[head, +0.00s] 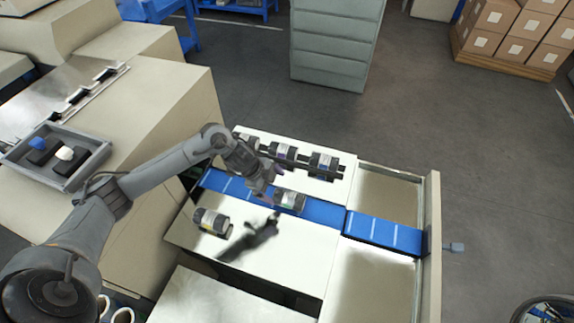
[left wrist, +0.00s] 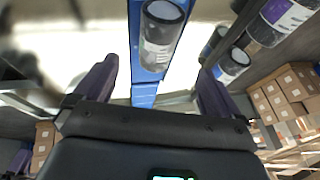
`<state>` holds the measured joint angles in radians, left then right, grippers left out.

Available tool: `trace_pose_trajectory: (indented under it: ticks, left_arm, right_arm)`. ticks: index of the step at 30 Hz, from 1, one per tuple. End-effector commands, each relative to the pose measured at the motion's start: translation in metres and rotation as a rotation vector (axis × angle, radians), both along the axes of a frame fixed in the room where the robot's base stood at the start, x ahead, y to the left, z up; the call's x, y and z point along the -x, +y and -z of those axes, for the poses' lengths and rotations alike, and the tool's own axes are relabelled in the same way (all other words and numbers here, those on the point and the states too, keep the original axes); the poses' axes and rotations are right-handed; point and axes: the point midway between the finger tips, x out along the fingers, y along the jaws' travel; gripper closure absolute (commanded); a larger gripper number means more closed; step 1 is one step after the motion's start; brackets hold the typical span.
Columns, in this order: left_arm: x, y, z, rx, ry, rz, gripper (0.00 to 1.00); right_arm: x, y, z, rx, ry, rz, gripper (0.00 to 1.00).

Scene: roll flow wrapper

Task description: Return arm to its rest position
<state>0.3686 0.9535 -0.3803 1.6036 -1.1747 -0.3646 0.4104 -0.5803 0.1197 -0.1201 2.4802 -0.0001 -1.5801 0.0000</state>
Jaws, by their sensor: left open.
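My left arm comes in from the left in the head view, and its gripper (head: 264,188) hangs over the blue belt (head: 320,212). In the left wrist view the two dark purple fingers of the gripper (left wrist: 158,70) are spread wide with nothing between their tips. A dark roll with a pale label (head: 290,200) lies on the belt just right of the gripper. The same roll shows in the left wrist view (left wrist: 160,38), beyond the fingers and apart from them. My right gripper is not in view.
Several rolls (head: 323,163) sit in a row on the rack behind the belt. Another roll (head: 212,220) lies on the pale surface in front of it. A grey tray (head: 72,172) with small blue and white items stands at left. A dark blurred shape, perhaps a shadow, crosses the front surface.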

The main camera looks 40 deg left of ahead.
Motion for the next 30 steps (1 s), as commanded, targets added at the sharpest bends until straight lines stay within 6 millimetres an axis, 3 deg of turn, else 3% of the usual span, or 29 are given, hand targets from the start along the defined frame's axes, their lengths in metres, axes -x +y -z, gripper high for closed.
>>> trace_pose_trajectory:
  ticks: [5, 8, 14, 18, 20, 24, 30]
  left_arm:
    - [0.000, -0.006, 0.003, 0.000, -0.007, 0.003, 0.02]
    - [0.001, -0.025, 0.011, 0.002, -0.031, 0.008, 0.02]
    - [0.013, -0.102, 0.030, 0.021, -0.141, -0.035, 0.02]
    - [0.045, -0.163, 0.027, 0.063, -0.205, -0.205, 0.02]
    - [0.063, -0.175, 0.021, 0.078, -0.199, -0.315, 0.02]
    - [0.111, -0.179, 0.009, 0.101, -0.121, -0.563, 0.02]
    - [0.180, -0.167, -0.002, 0.120, 0.063, -0.844, 0.02]
  right_arm:
    - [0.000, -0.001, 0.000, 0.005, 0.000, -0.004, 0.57]
    - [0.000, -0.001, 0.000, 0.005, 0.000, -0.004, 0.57]
    - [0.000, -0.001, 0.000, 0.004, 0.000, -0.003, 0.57]
    - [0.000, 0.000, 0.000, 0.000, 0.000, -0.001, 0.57]
    - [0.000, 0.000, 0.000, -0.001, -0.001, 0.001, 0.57]
    - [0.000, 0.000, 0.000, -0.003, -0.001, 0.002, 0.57]
    - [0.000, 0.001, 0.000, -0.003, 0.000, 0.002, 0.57]
